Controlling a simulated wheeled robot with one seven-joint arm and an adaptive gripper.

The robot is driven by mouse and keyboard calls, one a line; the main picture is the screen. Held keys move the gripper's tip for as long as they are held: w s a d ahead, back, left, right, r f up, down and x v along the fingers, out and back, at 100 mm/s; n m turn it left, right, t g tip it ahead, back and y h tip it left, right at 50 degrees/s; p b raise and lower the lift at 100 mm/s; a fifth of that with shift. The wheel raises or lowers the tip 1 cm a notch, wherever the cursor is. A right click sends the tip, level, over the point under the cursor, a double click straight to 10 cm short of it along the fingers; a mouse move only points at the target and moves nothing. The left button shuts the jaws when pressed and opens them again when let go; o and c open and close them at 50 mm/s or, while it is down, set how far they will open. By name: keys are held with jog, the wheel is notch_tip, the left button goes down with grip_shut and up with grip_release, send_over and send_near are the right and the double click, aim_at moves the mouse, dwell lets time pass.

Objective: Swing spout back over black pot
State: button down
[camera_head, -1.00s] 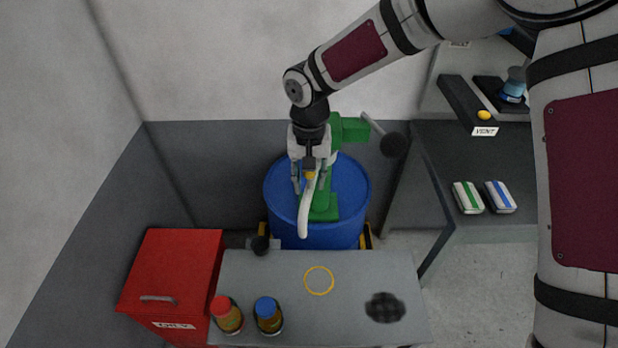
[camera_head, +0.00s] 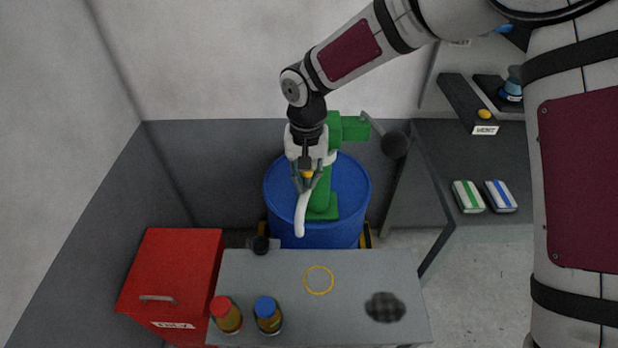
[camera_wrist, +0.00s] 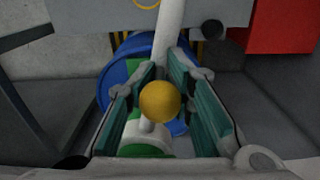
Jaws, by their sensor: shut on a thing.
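The white curved spout (camera_head: 302,215) comes from the green pump (camera_head: 322,200) on the blue drum (camera_head: 355,185), and its tip points toward the grey table. A yellow knob sits on the spout; it shows in the wrist view (camera_wrist: 160,101). My gripper (camera_head: 307,182) is shut on this knob, with a green pad on each side of it. A small round black object (camera_head: 261,245) stands at the table's back left edge, left of the spout tip; I cannot tell whether it is the black pot.
The grey table (camera_head: 350,265) bears a yellow ring (camera_head: 319,280), a dark checked patch (camera_head: 385,307), a red-capped jar (camera_head: 226,315) and a blue-capped jar (camera_head: 268,316). A red bin (camera_head: 175,270) stands left. The pump's crank ends in a black knob (camera_head: 394,145).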

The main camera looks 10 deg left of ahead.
jog(key=w+a+m+b, duration=0.3)
jog(key=w+a+m, duration=0.1)
jog(key=a+m, duration=0.5)
jog(key=shift+w+a+r+b, duration=0.3)
jog(key=shift+a+r+b, duration=0.1)
jog(key=shift+a, duration=0.4)
jog(key=c, duration=1.6)
grip_release()
jog(key=shift+c, duration=0.2)
jog(key=shift+f, duration=0.1)
jog(key=shift+s+d+f, duration=0.1)
notch_tip(320, 180, up, 12)
